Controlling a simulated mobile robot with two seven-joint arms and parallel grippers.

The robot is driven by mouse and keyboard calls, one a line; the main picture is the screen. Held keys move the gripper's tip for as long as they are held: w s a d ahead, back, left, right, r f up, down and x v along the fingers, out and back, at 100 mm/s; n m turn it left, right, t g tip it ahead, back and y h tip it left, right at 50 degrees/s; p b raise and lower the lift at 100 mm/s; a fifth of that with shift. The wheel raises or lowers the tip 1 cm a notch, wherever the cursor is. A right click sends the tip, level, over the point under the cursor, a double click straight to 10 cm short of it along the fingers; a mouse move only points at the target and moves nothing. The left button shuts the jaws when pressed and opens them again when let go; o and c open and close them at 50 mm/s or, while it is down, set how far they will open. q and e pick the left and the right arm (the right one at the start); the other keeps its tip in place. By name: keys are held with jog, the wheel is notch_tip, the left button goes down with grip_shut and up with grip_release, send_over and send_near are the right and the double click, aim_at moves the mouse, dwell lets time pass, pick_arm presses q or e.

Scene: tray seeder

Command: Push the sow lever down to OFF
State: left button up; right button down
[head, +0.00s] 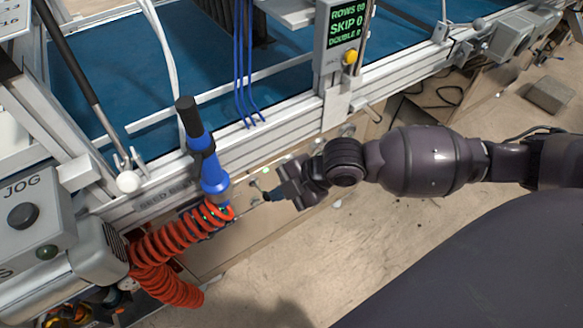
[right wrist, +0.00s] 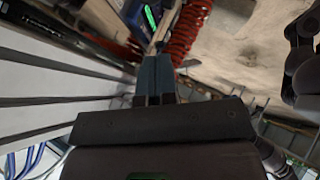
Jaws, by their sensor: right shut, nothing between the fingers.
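My right gripper (head: 268,196) reaches in from the right to the front face of the machine, below the blue and black handle. Its fingers are shut with nothing between them. In the right wrist view the closed fingers (right wrist: 154,82) point toward a small device with a lit green strip (right wrist: 150,17) and a pale narrow bar beside it. I cannot tell for certain which part is the sow lever, or whether the fingers touch it; the fingers and coiled hose crowd that spot. My left gripper is not in view.
A blue and black handle (head: 205,150) stands left of the gripper, with an orange coiled hose (head: 165,243) below it. A grey JOG box (head: 35,240) is at left. A display box (head: 341,35) with a yellow button is above. Bare floor (head: 290,265) lies below the arm.

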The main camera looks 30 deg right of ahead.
aim_at(261, 191)
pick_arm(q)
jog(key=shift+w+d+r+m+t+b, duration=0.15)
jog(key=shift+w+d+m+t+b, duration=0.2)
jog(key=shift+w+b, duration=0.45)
pick_arm(e)
jog(key=w+f, duration=0.2)
jog(key=f, duration=0.2)
jog(key=shift+w+a+f, duration=0.1)
jog(key=shift+w+f, duration=0.1)
jog(key=shift+w, duration=0.2)
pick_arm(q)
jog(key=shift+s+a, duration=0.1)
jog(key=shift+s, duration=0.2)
pick_arm(e)
jog(key=shift+f, duration=0.1)
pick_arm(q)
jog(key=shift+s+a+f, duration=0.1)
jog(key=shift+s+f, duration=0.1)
pick_arm(e)
jog(key=shift+s+f+t, duration=0.2)
jog(key=shift+t, duration=0.2)
